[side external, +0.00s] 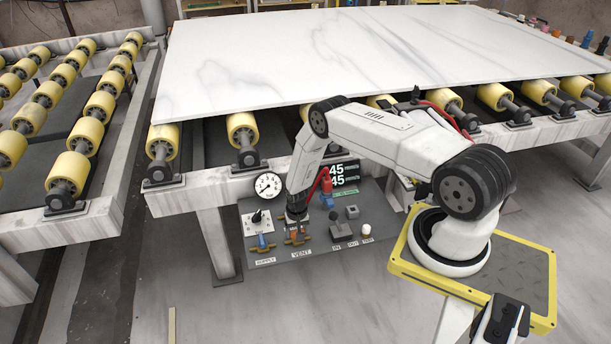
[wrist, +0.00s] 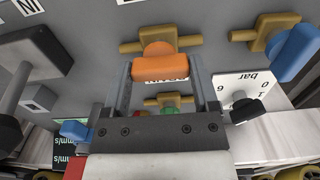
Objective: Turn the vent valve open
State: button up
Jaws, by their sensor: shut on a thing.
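The vent valve has a brass body (wrist: 160,45) and an orange handle (wrist: 167,68), low on the grey control panel above the VENT label (side external: 301,254). In the wrist view the handle runs crosswise, roughly in line with the brass body. My gripper (side external: 296,222) reaches down to this valve in the side view. In the wrist view its fingers are on either side of the orange handle, shut on it. The gripper hides part of the valve in the side view, so the handle's exact angle there is hard to read.
The supply valve with its blue handle (side external: 262,242) stands just left of the vent valve. A round gauge (side external: 267,186), a lever (side external: 338,226) and a white knob (side external: 366,230) share the panel. A marble slab (side external: 350,50) on yellow rollers lies above and behind.

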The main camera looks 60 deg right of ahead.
jog(key=o, duration=1.1)
jog(key=shift+r, duration=0.15)
jog(key=shift+r, duration=3.75)
